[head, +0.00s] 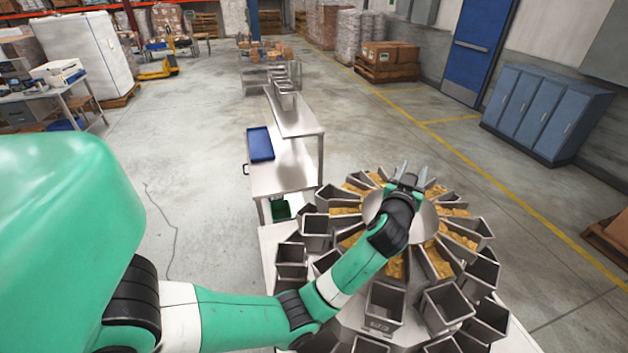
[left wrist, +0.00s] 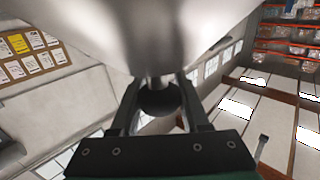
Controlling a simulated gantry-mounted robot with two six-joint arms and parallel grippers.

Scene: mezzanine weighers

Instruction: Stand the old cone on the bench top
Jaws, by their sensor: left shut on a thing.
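The old cone (head: 427,222) is a shiny steel cone at the middle of the round weigher, partly hidden by my left arm. In the left wrist view its metal surface (left wrist: 170,35) fills the top, with a short stem and a dark round knob (left wrist: 160,99). My left gripper (head: 412,172) is over the cone; in the left wrist view its fingers (left wrist: 160,84) are shut on the knob. I cannot tell whether the cone rests on the weigher or is lifted. The steel bench top (head: 286,172) lies left of and beyond the weigher. My right gripper is out of view.
A blue tray (head: 260,144) lies on the bench's left side; bare steel shows in front of it. Steel buckets (head: 384,303) ring the cone, with yellow-brown food pieces (head: 397,266) in the troughs. A green crate (head: 281,210) sits below the bench. Blue lockers (head: 545,110) stand right.

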